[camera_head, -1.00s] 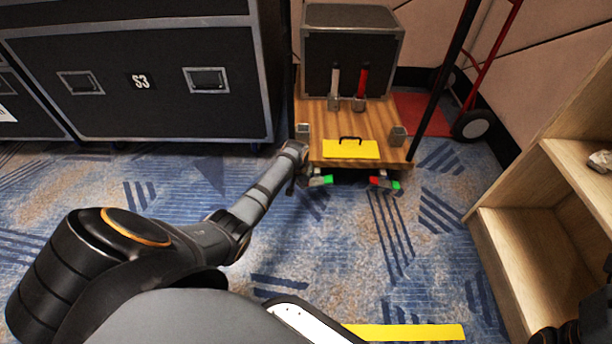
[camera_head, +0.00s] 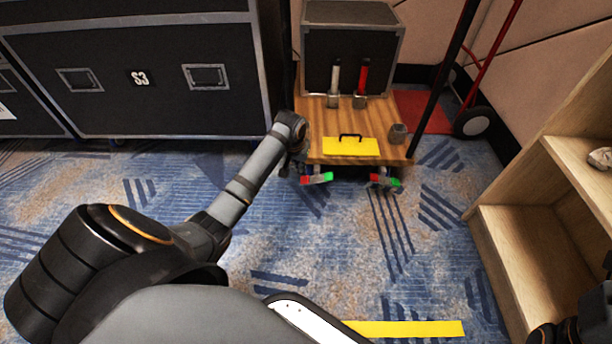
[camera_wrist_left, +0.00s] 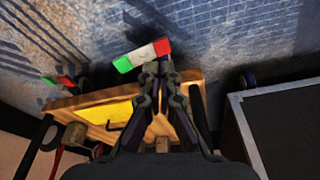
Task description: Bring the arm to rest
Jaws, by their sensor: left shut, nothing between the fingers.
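My left arm reaches from the lower left to the left front corner of a wooden cart (camera_head: 330,118) in the head view. Its wrist (camera_head: 290,128) hides part of that corner. In the left wrist view my left gripper (camera_wrist_left: 163,72) has its fingers together with nothing between them. A green, white and red piece (camera_wrist_left: 142,54) shows just beyond the fingertips, and I cannot tell whether they touch it.
The cart carries a yellow plate (camera_head: 350,147) with a black handle, two upright handles, red (camera_head: 362,78) and grey, and a dark case (camera_head: 350,40). A large black case (camera_head: 140,80) stands left, wooden shelves (camera_head: 520,225) right.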

